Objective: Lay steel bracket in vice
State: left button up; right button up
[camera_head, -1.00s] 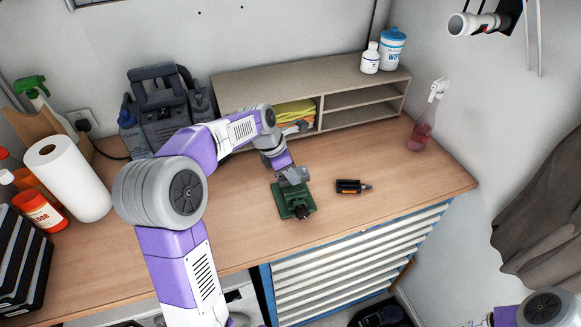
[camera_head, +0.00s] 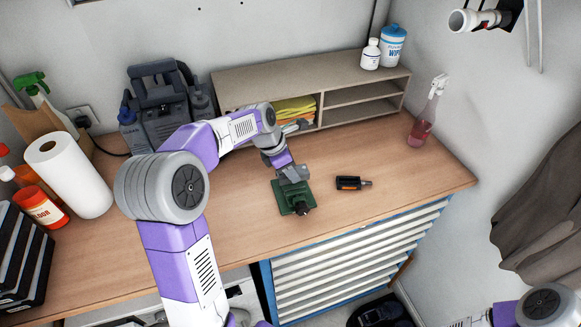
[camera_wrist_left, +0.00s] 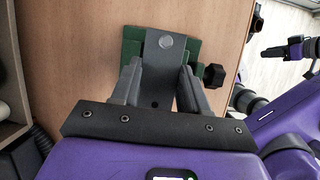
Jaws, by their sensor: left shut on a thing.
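The green vice (camera_head: 294,200) stands on the workbench; its dark screw knob points toward the front edge. My left gripper (camera_head: 291,178) is right over the vice, pointing down. In the left wrist view my left gripper (camera_wrist_left: 160,82) is shut on the steel bracket (camera_wrist_left: 165,58), a grey plate with a round light spot near its far end. The green vice (camera_wrist_left: 131,50) shows around and behind the bracket there. The fingers and bracket hide the vice jaws, so I cannot tell whether the bracket touches them. A dark piece, apparently my right gripper (camera_wrist_left: 290,48), is small at the wrist view's right edge.
A black and orange tool (camera_head: 353,183) lies on the bench right of the vice. A wooden shelf unit (camera_head: 300,80) stands behind. A spray bottle (camera_head: 421,125) is at the back right, and a paper roll (camera_head: 68,175) at the left. The bench between them is mostly clear.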

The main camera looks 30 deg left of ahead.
pick_arm(q)
jog(key=shift+p, duration=0.35)
dwell(0.5)
jog(key=shift+f+b, duration=0.8)
jog(key=shift+f, duration=0.7)
dwell(0.3)
jog(key=o, duration=1.2)
jog(key=shift+r+p, duration=2.5)
jog(key=shift+p, duration=0.05)
